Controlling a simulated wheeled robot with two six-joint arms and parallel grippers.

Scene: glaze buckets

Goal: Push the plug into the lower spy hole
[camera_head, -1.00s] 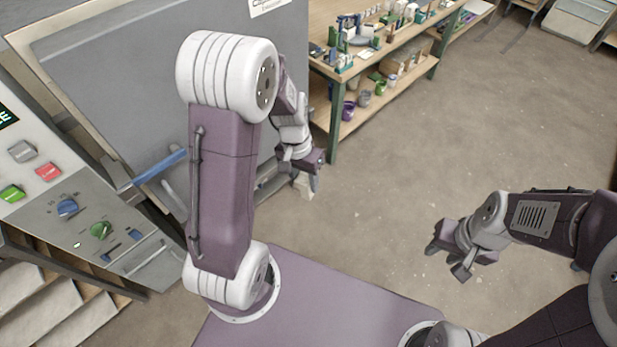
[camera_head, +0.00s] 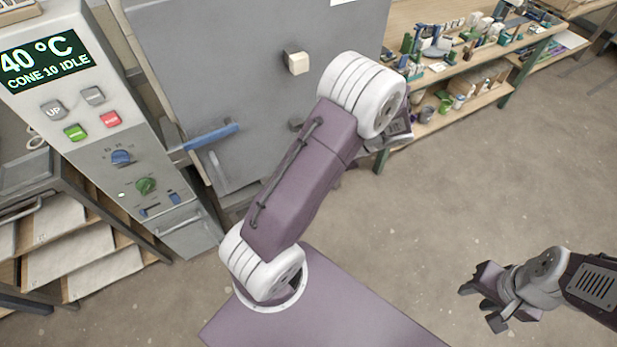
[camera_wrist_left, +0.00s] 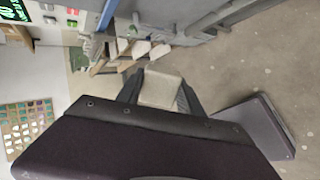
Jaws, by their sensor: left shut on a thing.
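The beige plug (camera_wrist_left: 162,88) is between the fingers of my left gripper (camera_wrist_left: 160,92) in the left wrist view, and they are shut on it. Another pale block (camera_head: 298,62) sticks out of the grey kiln door (camera_head: 255,90). Below it, beside my left arm, a small dark fitting (camera_head: 296,124) shows on the door; I cannot tell whether it is the lower spy hole. My right gripper (camera_head: 484,305) is open and empty above the floor at the lower right.
A control panel (camera_head: 85,95) stands left of the door, and a blue-handled latch (camera_head: 210,137) juts out between them. A wooden workbench (camera_head: 455,65) with bottles and small pots is at the upper right. Shelves (camera_head: 85,250) stand at the lower left. The floor (camera_head: 450,190) on the right is clear.

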